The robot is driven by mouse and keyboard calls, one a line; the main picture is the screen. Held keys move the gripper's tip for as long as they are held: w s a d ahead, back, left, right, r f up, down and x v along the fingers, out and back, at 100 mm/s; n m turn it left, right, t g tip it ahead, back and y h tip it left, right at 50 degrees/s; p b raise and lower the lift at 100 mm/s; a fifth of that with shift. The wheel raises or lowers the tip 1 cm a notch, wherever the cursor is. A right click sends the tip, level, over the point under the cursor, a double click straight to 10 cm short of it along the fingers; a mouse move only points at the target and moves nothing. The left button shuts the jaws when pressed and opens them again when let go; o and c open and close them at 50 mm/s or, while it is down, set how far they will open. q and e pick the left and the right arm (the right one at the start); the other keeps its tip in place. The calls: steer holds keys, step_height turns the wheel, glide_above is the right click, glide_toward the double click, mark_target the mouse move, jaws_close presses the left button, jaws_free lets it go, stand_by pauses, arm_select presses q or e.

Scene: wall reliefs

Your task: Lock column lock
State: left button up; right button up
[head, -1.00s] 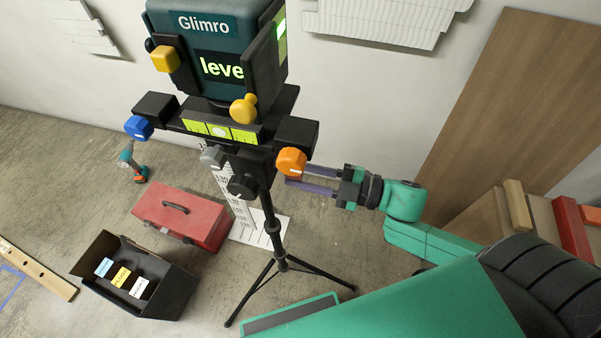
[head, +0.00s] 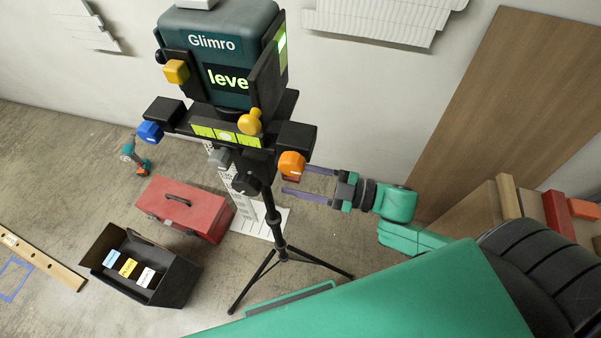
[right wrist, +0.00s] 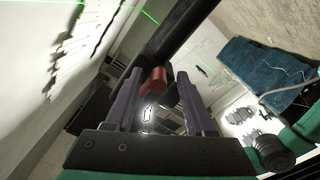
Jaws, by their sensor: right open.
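A teal and black levelling instrument (head: 220,60) labelled "Glimro" stands on a black tripod (head: 270,215). An orange knob (head: 291,164), a blue knob (head: 149,132), a grey knob (head: 221,159) and a black knob (head: 245,184) sit around its base and column; I cannot tell which is the column lock. My right gripper (head: 297,181) is open, with its fingertips just right of and below the orange knob. In the right wrist view, a dark red cylinder (right wrist: 153,81) shows between the open fingers (right wrist: 156,92); contact cannot be told.
A red toolbox (head: 184,208) and an open black box (head: 140,268) with labelled items stand on the floor left of the tripod. A wooden board (head: 500,110) leans on the wall at right, near wooden blocks.

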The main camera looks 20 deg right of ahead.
steer(key=shift+d, duration=0.1)
steer(key=p+v, duration=0.1)
steer(key=v, duration=1.3)
steer(key=shift+s, duration=0.2)
steer(key=shift+d+f, duration=0.1)
steer(key=shift+d, duration=0.1)
